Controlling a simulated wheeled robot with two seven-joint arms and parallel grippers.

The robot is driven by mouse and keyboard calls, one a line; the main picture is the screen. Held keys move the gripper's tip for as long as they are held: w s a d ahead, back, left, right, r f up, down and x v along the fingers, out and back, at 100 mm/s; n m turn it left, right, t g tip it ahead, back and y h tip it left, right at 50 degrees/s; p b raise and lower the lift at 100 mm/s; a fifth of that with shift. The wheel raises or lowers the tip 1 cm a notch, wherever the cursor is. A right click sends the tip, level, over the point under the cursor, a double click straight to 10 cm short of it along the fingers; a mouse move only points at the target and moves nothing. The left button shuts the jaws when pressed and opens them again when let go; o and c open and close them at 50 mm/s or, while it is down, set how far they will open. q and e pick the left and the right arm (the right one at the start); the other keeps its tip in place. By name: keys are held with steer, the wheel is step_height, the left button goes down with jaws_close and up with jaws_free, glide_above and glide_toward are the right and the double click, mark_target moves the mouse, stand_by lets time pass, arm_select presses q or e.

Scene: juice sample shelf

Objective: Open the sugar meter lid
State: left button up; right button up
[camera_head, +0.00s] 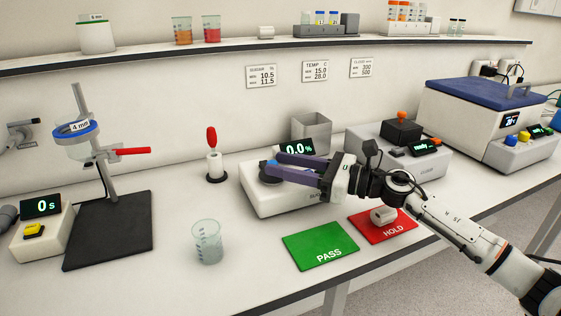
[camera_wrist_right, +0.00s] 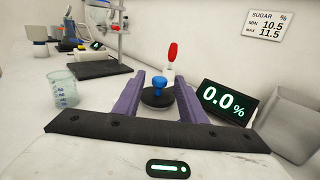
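The sugar meter (camera_head: 258,198) is a white box on the bench. Its green display (camera_head: 297,147) reads 0.0%, also clear in the right wrist view (camera_wrist_right: 223,104). The meter's lid (camera_wrist_right: 157,99) is a black disc with a blue knob (camera_wrist_right: 158,83), lying on the meter's top and looking shut. My right gripper (camera_head: 272,163) reaches in from the right over the meter. Its purple fingers are open, one on each side of the knob in the right wrist view, with gaps showing. In the head view the fingers partly hide the lid. My left gripper is not seen.
A beaker (camera_head: 207,242) stands in front, left of the green PASS mat (camera_head: 322,246). A red HOLD mat (camera_head: 408,226) lies under my right arm. A red-topped stand (camera_head: 214,157) is behind left. A grey bin (camera_head: 311,130) stands behind the meter.

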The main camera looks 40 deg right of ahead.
steer(key=shift+w+a, duration=0.25)
steer(key=shift+w, duration=0.2)
jaws_close()
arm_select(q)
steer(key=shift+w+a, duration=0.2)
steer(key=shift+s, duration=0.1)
arm_select(e)
steer(key=shift+w+a, duration=0.1)
steer(key=shift+w, duration=0.05)
